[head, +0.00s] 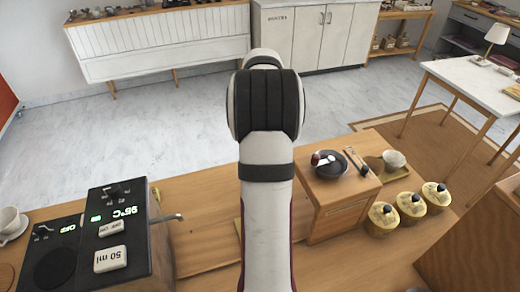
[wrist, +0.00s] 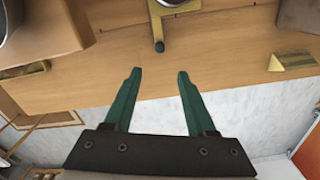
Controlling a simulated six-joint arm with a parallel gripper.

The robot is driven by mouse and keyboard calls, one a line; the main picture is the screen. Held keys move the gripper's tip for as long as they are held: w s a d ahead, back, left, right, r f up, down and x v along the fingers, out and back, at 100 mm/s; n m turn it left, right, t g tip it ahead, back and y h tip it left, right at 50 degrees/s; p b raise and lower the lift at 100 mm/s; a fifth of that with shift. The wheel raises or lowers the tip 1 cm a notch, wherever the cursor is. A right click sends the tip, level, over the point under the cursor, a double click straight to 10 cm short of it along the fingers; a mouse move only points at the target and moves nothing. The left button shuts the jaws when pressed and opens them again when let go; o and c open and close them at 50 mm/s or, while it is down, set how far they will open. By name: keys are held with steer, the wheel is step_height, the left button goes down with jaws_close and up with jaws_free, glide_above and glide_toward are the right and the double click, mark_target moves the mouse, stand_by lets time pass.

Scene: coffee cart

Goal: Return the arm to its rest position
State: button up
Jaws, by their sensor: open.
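My gripper (wrist: 160,72) shows in the wrist view, with its two green fingers apart and nothing between them. It is over the edge of a wooden counter (wrist: 225,50), with pale marble floor beyond. A brass piece with a dark end (wrist: 158,45) lies past the fingertips, apart from them. In the head view my arm stands upright in the middle of the picture, and my gripper is hidden behind it.
A black machine with a 95°C display (head: 115,235) and a white cup (head: 12,222) are left. Right are a wooden box (head: 330,222) with a black dish (head: 328,164), a cup on a tray (head: 393,159) and yellow-lidded jars (head: 410,206). Open floor lies beyond.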

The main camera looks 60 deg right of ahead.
stand_by(0.4)
steer(key=w+a+r+n, duration=0.1)
steer(key=w+a+r, duration=0.1)
steer(key=a, duration=0.6)
steer(key=w+a+r+n, duration=0.1)
steer(key=w+a+r, duration=0.1)
steer(key=a, duration=0.6)
steer(key=w+a+r+n, duration=0.1)
steer(key=w+a+r, duration=0.1)
steer(key=a, duration=0.7)
steer(key=s+a+f+n+y, duration=0.1)
steer(key=s+a, duration=0.6)
steer(key=a, duration=0.2)
steer(key=s+a+f+n, duration=0.1)
steer(key=s+a+n, duration=0.1)
steer(key=s+a, duration=0.4)
steer(key=a, duration=0.3)
steer(key=shift+s+f+y, duration=0.15)
steer(key=shift+s+y, duration=0.2)
steer(key=shift+y, duration=0.05)
